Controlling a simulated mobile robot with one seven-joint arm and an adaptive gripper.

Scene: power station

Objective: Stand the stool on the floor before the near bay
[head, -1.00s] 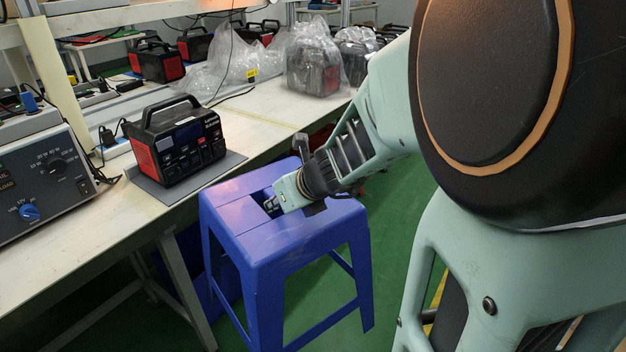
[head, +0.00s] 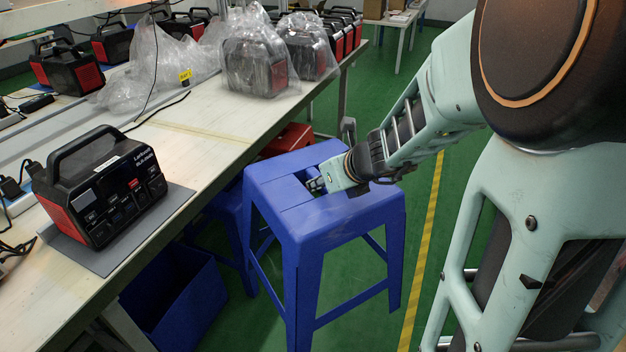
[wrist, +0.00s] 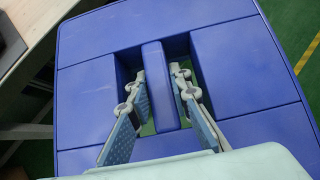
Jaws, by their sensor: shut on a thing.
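The blue plastic stool (head: 330,220) is seat up beside the workbench, in the middle of the head view. Its seat looks a little tilted, and its front leg runs out of the picture. I cannot tell whether its feet touch the floor. My gripper (head: 316,186) reaches the seat from the right. In the wrist view, the fingers of my gripper (wrist: 157,85) go down through two slots on either side of the central bar of the stool (wrist: 160,95) and are shut on that bar. No near bay can be made out for certain.
The workbench (head: 205,140) runs along the left, with a black and red power unit (head: 100,190) on a grey mat and bagged units (head: 255,65) behind. A blue bin (head: 185,300) stands under it. Green floor with a yellow line (head: 425,240) lies clear to the right.

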